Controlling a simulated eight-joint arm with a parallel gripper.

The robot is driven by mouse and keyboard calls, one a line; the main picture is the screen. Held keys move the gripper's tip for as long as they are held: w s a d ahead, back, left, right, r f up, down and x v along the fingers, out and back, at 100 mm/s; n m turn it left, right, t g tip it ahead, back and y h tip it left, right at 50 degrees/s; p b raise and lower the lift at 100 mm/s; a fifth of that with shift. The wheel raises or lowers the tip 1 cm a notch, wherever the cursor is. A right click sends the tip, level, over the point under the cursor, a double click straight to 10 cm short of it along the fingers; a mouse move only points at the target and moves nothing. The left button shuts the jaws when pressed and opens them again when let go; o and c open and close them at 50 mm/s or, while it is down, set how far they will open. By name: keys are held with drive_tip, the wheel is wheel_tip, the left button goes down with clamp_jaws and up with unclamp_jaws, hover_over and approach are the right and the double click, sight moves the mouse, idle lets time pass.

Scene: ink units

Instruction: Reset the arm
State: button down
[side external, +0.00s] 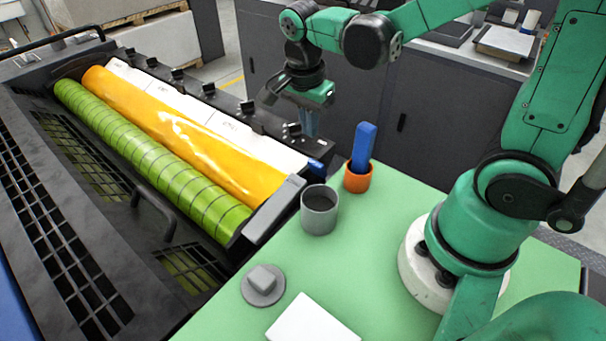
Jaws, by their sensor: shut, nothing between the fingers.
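My gripper (309,124) hangs at the end of my green arm, pointing down, near the right end of the ink unit. Its fingers are shut with nothing between them. It is above and behind the orange holder (358,179) in the picture, apart from it. The ink unit (264,213) shows a green striped roller (150,165) and an orange inked roller (175,135) beside a row of white labelled panels (232,138).
On the green table (385,245) stand a grey open cup (319,212) and a blue block (362,146) upright in the orange holder. A grey round lid (262,284) and a white slab (312,321) lie near the front. Dark cabinets (445,120) stand behind.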

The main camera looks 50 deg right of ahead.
drive_tip(key=s+a+r+n+t, duration=0.1)
drive_tip(key=r+n+t, duration=0.1)
drive_tip(key=n, duration=0.7)
drive_tip(key=s+a+r+n+t+y, duration=0.1)
drive_tip(key=a+r+n+t, duration=0.1)
drive_tip(key=n+t, duration=0.3)
drive_tip(key=n, duration=0.3)
drive_tip(key=shift+r+n+y, duration=0.3)
drive_tip(key=shift+r+n, duration=0.1)
drive_tip(key=shift+a, duration=0.1)
